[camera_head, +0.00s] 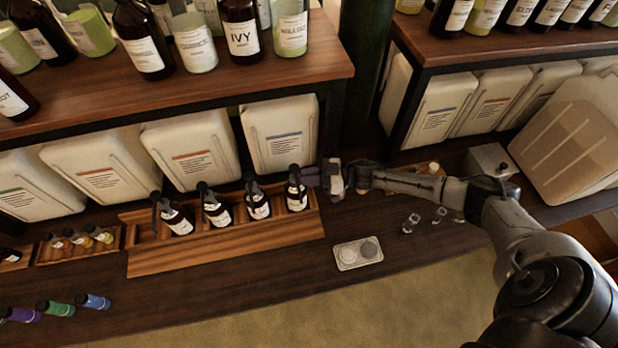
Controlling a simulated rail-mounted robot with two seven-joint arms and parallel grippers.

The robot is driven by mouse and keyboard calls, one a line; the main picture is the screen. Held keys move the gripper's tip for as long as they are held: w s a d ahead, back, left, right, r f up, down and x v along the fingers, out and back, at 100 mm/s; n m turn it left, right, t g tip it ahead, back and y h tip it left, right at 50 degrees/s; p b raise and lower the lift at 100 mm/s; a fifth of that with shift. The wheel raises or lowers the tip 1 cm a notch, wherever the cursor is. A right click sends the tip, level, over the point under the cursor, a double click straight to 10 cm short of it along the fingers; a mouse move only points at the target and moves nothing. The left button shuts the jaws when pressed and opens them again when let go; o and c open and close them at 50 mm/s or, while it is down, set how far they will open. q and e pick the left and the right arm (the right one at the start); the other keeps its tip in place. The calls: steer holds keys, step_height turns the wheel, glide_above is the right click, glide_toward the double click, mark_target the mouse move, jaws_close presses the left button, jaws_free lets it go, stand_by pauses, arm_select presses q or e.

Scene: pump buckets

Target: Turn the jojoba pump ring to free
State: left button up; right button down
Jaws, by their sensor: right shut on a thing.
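Several dark pump bottles with white labels and black pump heads stand in a wooden rack (225,245) on the counter. Their labels are too small to read, so I cannot tell by name which is jojoba. My right gripper (312,177) reaches in from the right and is shut on the pump (295,172) of the rightmost bottle (296,198). The fingers are at the neck and head of that pump. Its ring is too small and too covered to show its setting. My left gripper is not in view.
White canisters (281,135) stand close behind the rack under a wooden shelf (250,78) of bottles. A small tray (358,254) with two round items lies in front, right of the rack. Small clear glass pieces (411,222) lie beneath my right arm. The front counter is mostly clear.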

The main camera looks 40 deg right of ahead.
steer(key=c, duration=1.1)
jaws_free()
steer(key=shift+c, duration=0.2)
steer(key=b+v, duration=0.1)
steer(key=v, duration=1.2)
steer(key=shift+s+d, duration=0.25)
steer(key=shift+s, duration=0.1)
